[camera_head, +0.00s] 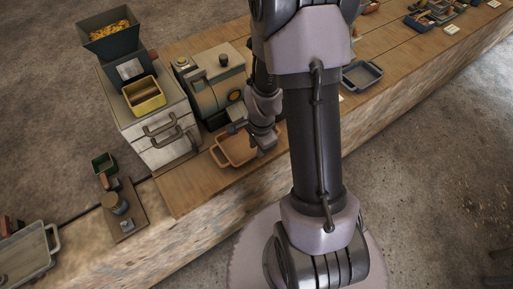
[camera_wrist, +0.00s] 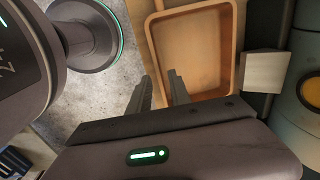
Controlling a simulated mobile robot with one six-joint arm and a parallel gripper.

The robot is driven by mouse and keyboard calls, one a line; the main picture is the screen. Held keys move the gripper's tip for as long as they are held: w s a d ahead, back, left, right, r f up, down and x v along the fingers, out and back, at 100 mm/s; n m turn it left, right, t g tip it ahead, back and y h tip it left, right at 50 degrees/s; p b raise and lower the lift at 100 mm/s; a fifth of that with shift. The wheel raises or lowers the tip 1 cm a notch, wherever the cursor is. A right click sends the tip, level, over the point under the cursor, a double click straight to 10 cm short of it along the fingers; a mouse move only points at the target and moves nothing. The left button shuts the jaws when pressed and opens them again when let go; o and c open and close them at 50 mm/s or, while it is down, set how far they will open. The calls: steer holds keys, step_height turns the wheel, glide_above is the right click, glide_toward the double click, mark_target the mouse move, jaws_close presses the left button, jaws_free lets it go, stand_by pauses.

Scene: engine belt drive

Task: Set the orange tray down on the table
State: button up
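The orange tray (camera_head: 237,151) is a shallow rectangular tray, upright and close to level over the front part of the wooden table (camera_head: 187,187). In the wrist view the tray (camera_wrist: 196,48) fills the upper middle and its inside is empty. My gripper (camera_wrist: 160,76) is at the tray's near left side, with one finger outside the wall and one inside. The exact contact is hard to see. In the head view my wrist partly hides the tray's right side. I cannot tell whether its underside touches the table.
A grey-green machine (camera_head: 213,85) stands right behind the tray. A white drawer cabinet (camera_head: 155,122) with a yellow bin (camera_head: 144,95) and a hopper (camera_head: 110,37) is to its left. A grey tray (camera_head: 361,76) lies to the right. The table's front edge is close.

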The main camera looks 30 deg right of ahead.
steer(key=a+r+n+t+p, duration=0.1)
steer(key=a+r+n, duration=0.2)
steer(key=r, duration=0.8)
steer(key=a+r+n+t+p, duration=0.1)
steer(key=a+r+n, duration=0.15)
steer(key=r, duration=0.75)
steer(key=s+a+r+n+t+y, duration=0.2)
steer(key=s+a+r+n, duration=0.5)
steer(key=s+a+r, duration=0.2)
step_height(320, 180, up, 3)
steer(key=shift+s+r+n+t, duration=0.1)
steer(key=shift+s+n+t, duration=0.25)
steer(key=shift+s, duration=0.6)
